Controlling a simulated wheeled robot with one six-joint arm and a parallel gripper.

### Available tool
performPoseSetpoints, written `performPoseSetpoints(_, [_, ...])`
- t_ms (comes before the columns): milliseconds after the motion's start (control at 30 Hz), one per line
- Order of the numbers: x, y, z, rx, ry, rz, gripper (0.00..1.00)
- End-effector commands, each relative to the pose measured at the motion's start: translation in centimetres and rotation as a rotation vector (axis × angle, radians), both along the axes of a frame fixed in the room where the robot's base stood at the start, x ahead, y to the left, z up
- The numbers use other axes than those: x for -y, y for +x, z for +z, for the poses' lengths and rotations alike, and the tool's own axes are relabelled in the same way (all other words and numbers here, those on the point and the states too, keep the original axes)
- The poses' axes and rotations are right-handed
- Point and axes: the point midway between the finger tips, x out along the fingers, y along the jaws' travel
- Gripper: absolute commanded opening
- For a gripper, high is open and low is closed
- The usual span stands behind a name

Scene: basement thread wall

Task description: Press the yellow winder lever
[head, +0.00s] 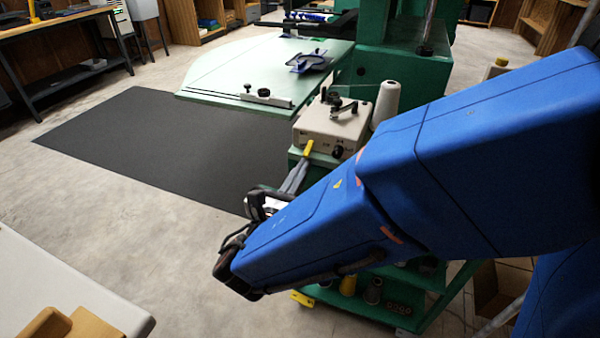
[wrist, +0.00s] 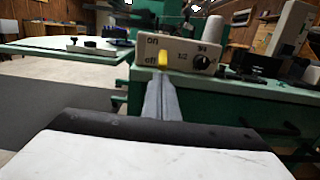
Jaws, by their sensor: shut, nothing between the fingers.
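The yellow winder lever (head: 308,147) sticks out from the front of a cream winder box (head: 331,124) on the green machine's side shelf. In the wrist view the lever (wrist: 162,58) sits beside the "off" label, below "on", on the box front (wrist: 183,48). My gripper (head: 303,164) has its grey fingers shut and empty, pointing at the box just below the lever.
A black knob (wrist: 201,62) is right of the lever. A white thread cone (head: 386,101) stands beside the box. The pale green table (head: 235,70) extends behind, with a dark mat (head: 150,135) on the floor. A pale tabletop (head: 60,285) is at lower left.

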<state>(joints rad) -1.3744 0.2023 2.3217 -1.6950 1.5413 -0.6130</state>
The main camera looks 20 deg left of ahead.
Motion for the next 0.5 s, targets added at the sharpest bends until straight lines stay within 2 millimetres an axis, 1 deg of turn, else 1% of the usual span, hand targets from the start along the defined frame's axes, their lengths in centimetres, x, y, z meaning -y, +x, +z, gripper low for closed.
performPoseSetpoints(267, [0.0, -0.04, 0.04, -0.004, 0.001, 0.0, 0.0])
performPoseSetpoints(500, [-0.03, -0.23, 0.37, -0.05, 0.006, 0.0, 0.0])
